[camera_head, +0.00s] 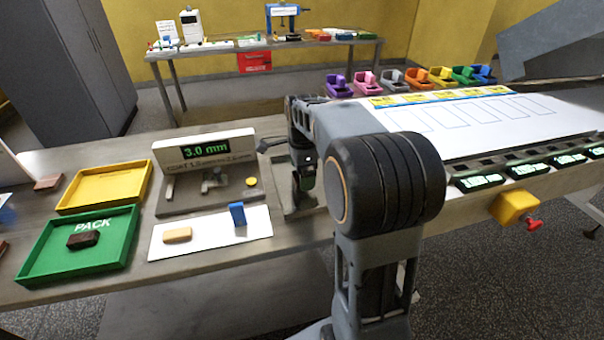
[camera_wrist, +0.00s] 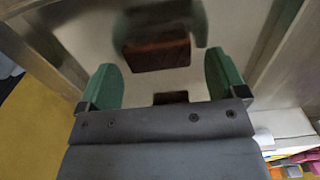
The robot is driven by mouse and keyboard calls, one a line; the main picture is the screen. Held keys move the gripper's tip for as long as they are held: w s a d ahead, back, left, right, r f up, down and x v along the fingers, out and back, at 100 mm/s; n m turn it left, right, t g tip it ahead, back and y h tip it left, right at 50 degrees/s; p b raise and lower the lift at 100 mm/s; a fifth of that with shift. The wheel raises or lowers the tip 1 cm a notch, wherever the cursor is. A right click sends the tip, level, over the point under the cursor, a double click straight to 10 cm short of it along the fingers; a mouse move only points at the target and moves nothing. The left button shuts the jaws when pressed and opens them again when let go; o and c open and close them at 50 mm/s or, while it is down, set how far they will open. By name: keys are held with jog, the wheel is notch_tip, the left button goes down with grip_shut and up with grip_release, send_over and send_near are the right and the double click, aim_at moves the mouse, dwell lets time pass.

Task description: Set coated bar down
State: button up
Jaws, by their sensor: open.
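My gripper (camera_wrist: 163,78) is open, its two green fingers spread apart in the wrist view. A small dark brown bar (camera_wrist: 170,97) shows between the fingers, partly hidden by the gripper body. A larger brown patch (camera_wrist: 157,55) lies beyond it on shiny metal, with green shapes around it; I cannot tell whether it is a reflection. In the head view my gripper (camera_head: 303,185) points down over a metal tray (camera_head: 292,212) right of the white mat, and my arm hides what is under it. Another dark brown bar (camera_head: 83,240) lies in the green PACK tray (camera_head: 52,272).
A gauge stand (camera_head: 205,150) reading 3.0 mm stands behind the white mat (camera_head: 208,245), which holds a tan bar (camera_head: 177,235) and a blue block (camera_head: 237,214). A yellow tray (camera_head: 105,172) is at left. A white sloped board (camera_head: 480,118) with outlined slots is at right.

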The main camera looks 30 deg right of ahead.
notch_tip(320, 180, up, 11)
jog(key=p, duration=0.2)
jog(key=shift+r, duration=0.1)
dwell(0.5)
